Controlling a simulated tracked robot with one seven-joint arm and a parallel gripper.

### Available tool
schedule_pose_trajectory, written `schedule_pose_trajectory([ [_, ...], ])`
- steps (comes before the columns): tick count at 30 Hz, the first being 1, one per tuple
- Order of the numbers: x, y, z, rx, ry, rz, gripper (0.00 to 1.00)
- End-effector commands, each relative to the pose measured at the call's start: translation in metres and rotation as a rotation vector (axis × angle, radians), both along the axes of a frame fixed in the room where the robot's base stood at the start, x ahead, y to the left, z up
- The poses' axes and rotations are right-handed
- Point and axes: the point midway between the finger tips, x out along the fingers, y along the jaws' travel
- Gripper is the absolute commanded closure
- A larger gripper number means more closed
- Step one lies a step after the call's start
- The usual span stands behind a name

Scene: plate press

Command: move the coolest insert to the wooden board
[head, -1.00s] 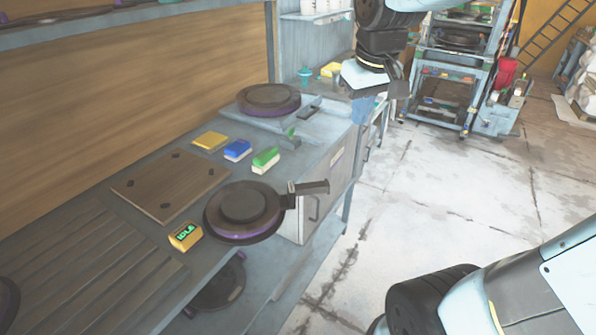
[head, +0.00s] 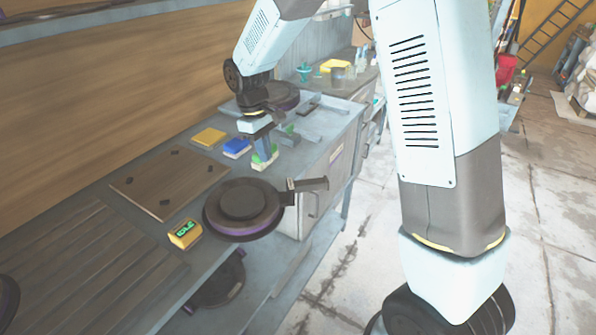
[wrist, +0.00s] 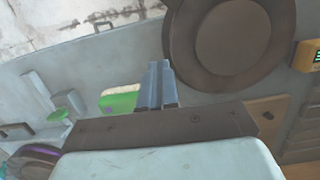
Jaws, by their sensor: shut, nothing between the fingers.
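The wooden board (head: 150,190) lies on the counter with small dark pieces at its corners and nothing else on it. A dark round plate (head: 240,203) with a purple band and a side handle sits at the counter's front edge. A second dark round plate (head: 285,98) is at the back, partly behind my arm. I cannot tell which insert is coolest. My gripper (head: 265,153) is shut and empty, pointing down at the green-and-white block (head: 262,166), partly hiding it. In the wrist view, the shut fingers (wrist: 159,66) show beside the green block (wrist: 118,102); contact is unclear.
A blue block (head: 236,148) and a yellow block (head: 209,138) lie left of the green one. A yellow display box (head: 184,234) stands near the board. A slatted area (head: 75,265) fills the counter's near left. Another round plate (head: 220,285) is on the shelf below.

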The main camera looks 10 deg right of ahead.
Motion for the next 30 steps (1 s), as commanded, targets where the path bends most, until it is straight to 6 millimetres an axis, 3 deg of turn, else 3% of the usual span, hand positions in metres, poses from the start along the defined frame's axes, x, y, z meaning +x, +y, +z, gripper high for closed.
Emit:
schedule_pose_trajectory([
  [4,0.001,0.007,-0.010,-0.006,0.015,0.020,1.00],
  [8,-0.004,0.001,-0.011,-0.008,0.016,0.023,1.00],
  [24,-0.059,-0.071,-0.010,-0.008,0.016,0.020,1.00],
  [30,-0.073,-0.088,-0.013,-0.008,0.017,0.022,1.00],
])
